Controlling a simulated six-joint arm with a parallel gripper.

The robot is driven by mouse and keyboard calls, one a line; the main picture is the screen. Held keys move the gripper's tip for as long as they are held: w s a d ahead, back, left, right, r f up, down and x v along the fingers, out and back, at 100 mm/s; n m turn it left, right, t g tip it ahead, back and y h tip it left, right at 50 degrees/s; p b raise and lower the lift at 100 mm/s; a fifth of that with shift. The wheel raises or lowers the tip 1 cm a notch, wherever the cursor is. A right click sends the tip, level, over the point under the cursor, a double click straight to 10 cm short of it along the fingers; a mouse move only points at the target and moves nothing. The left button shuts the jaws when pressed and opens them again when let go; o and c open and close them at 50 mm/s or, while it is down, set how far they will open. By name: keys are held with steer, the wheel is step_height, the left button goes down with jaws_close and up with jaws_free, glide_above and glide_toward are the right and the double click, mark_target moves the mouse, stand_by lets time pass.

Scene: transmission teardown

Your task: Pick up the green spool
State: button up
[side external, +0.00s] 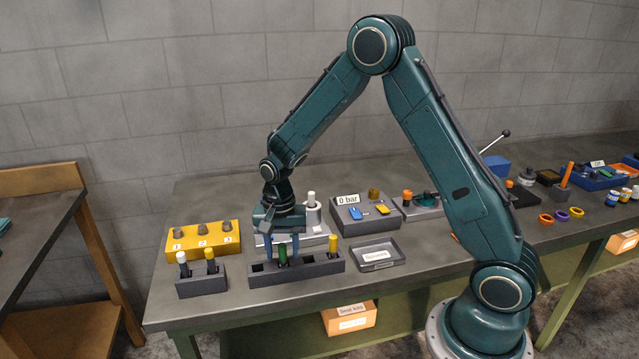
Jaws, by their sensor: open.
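The green spool (282,254) stands upright in a slot of the long dark grey rack (313,272) near the front of the bench. My gripper (282,247) points down directly over it, with its blue fingers beside the spool's upper part. The gripper is open. Whether the fingers touch the spool cannot be told from this view. A yellow spool (332,244) stands at the right end of the same rack.
A smaller rack (203,281) with a white-topped and a yellow spool stands to the left. Behind it is a yellow numbered block (203,240). A grey labelled tray (377,255) lies to the right, and a "0 bar" box (364,216) stands behind it. The front bench edge is clear.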

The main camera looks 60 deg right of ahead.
steer(key=shift+c, duration=0.4)
jaws_close()
steer(key=shift+r, duration=0.15)
step_height(320, 180, up, 20)
stand_by(0.4)
stand_by(0.5)
